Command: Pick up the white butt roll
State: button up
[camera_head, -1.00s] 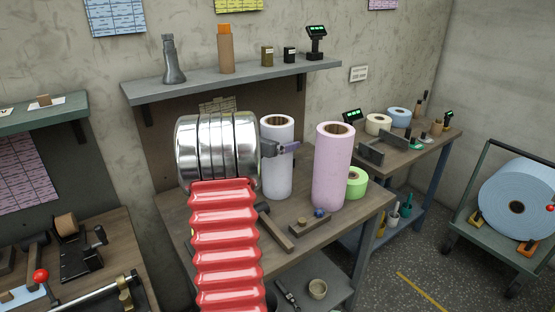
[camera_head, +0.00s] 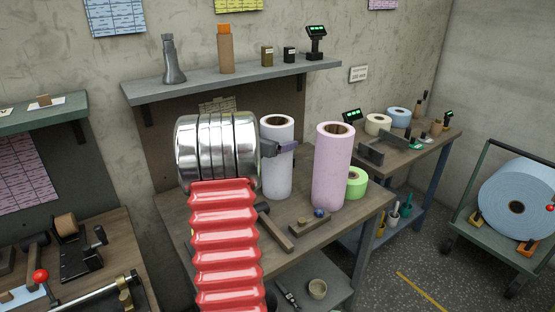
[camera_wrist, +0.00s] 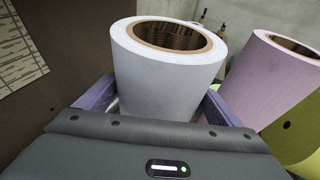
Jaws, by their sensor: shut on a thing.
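The white butt roll (camera_head: 277,170) stands upright on the wooden bench, left of the pink roll, in the head view. My red and silver arm hides the bench to the left. Whether the roll's base touches the bench is hard to tell.
The tall pink roll (camera_head: 333,167) stands close on the right, with a green roll (camera_head: 356,182) behind it. A grey shelf (camera_head: 235,78) hangs above.

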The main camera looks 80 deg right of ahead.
jog(key=c, duration=0.4)
jog(key=shift+r, duration=0.15)
jog(key=shift+c, duration=0.6)
notch_tip(320, 180, up, 7)
jog(key=shift+f, duration=0.15)
jog(key=shift+w+a+r, duration=0.1)
jog(key=shift+a+r, duration=0.05)
jog(key=shift+r, duration=0.05)
jog(key=w+a, duration=0.2)
jog(key=a, duration=0.6)
jog(key=w+a, duration=0.3)
jog(key=a, duration=0.5)
jog(key=shift+w+a, duration=0.3)
jog(key=shift+a, duration=0.05)
jog(key=shift+f, duration=0.1)
